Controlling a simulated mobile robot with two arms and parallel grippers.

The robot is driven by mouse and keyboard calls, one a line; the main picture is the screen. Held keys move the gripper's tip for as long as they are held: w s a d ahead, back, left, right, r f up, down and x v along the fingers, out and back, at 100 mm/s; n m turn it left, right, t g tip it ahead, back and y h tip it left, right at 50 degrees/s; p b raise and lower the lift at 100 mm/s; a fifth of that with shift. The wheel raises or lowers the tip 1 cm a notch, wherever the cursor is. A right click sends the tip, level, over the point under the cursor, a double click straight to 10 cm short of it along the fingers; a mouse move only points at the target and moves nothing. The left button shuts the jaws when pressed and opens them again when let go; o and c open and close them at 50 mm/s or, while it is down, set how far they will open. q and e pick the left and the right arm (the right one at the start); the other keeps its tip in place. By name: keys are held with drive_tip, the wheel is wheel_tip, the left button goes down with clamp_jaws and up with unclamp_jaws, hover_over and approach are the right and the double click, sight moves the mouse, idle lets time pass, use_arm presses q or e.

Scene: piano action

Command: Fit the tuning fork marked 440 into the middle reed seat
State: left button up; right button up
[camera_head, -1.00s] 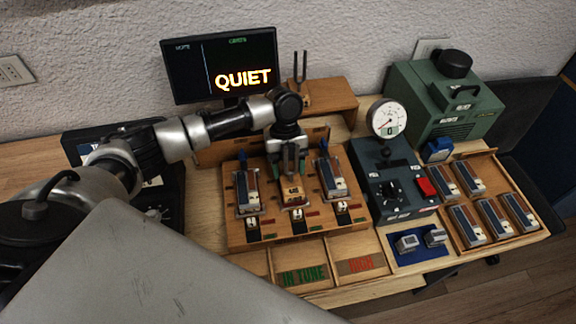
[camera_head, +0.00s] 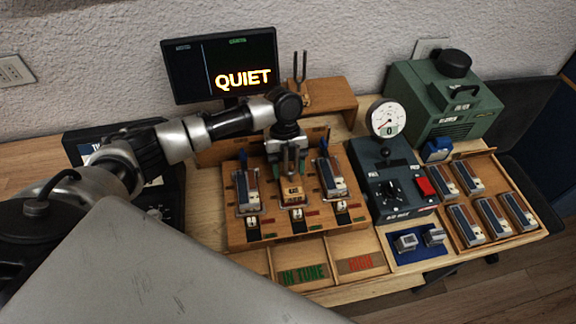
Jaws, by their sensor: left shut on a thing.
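My left gripper (camera_head: 289,164) points down over the middle of the wooden reed board (camera_head: 262,231). It is shut on a grey, upright, two-pronged piece that looks like the tuning fork (camera_head: 290,158). A wood-coloured base with a small dark label (camera_head: 292,192) shows below the fingers at the middle seat. The label is too small to read, and I cannot tell whether the base is fully seated. Blue-and-grey reed blocks stand in the left seat (camera_head: 246,190) and right seat (camera_head: 331,176). My right gripper is not in view.
Another fork (camera_head: 300,66) stands on a wooden box (camera_head: 333,94) behind. The monitor (camera_head: 222,55) reads QUIET. A gauge (camera_head: 385,118) and control box (camera_head: 390,185) stand right of the board. A tray (camera_head: 483,168) holds several reed blocks. The front bins (camera_head: 340,246) look empty.

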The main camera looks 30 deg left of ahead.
use_arm(q)
drive_tip(key=shift+f, duration=0.5)
idle(1.0)
drive_tip(key=o, duration=1.1)
drive_tip(key=shift+o, duration=0.2)
